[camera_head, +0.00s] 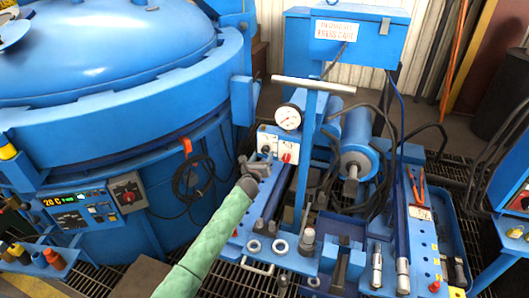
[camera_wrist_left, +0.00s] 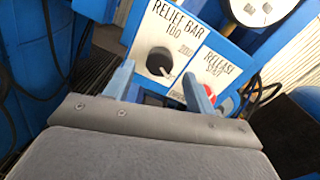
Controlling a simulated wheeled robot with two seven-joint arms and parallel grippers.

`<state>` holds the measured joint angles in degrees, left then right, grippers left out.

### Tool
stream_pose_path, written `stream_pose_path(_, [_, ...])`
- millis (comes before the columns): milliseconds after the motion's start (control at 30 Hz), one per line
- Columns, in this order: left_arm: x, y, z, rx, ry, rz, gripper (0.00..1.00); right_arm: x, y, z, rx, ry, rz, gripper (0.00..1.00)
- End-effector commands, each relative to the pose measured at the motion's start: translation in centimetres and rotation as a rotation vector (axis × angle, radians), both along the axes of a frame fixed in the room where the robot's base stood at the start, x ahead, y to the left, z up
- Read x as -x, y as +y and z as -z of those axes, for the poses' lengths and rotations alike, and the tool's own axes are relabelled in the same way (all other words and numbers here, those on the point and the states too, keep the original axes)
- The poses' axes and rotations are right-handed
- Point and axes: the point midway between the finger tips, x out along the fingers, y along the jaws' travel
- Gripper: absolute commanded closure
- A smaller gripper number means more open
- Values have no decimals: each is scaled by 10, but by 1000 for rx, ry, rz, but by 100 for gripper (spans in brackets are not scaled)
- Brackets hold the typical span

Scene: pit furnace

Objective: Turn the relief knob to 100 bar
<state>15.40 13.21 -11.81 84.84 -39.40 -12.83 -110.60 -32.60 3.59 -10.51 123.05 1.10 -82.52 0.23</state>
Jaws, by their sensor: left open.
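The relief knob (camera_wrist_left: 158,66) is a black round knob on a white plate marked "RELIEF BAR", with "100" printed above it. Its pale pointer mark seems to lie at the lower right, away from the "100". In the head view the knob (camera_head: 266,150) is small, on the panel below the gauge. My left gripper (camera_head: 256,163) is open in front of the panel. In the left wrist view its two fingers (camera_wrist_left: 155,84) stand on either side below the knob, apart and empty. I cannot tell whether they touch it. My right gripper is out of view.
A red release knob (camera_head: 287,158) sits close to the right on a neighbouring plate. A pressure gauge (camera_head: 289,117) stands above. A blue press post (camera_head: 307,160) rises right of the panel. Dark cables (camera_head: 192,180) hang on the furnace to the left.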

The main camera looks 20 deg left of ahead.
Motion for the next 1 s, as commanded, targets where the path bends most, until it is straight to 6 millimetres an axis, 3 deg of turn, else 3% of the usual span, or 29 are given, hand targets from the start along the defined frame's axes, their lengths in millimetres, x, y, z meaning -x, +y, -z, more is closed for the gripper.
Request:
stream_pose_path(100, [-17,0,-2,3,-1,-1,45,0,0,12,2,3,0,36])
stream_pose_path(300, [-32,0,-1,2,0,0,45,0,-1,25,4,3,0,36])
stream_pose_path(633, [-35,0,0,2,0,0,45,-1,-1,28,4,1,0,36])
stream_pose_path(867, [-35,0,0,2,0,0,88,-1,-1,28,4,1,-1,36])
stream_pose_path(1000, [-35,0,0,4,0,0,89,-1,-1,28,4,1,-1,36])
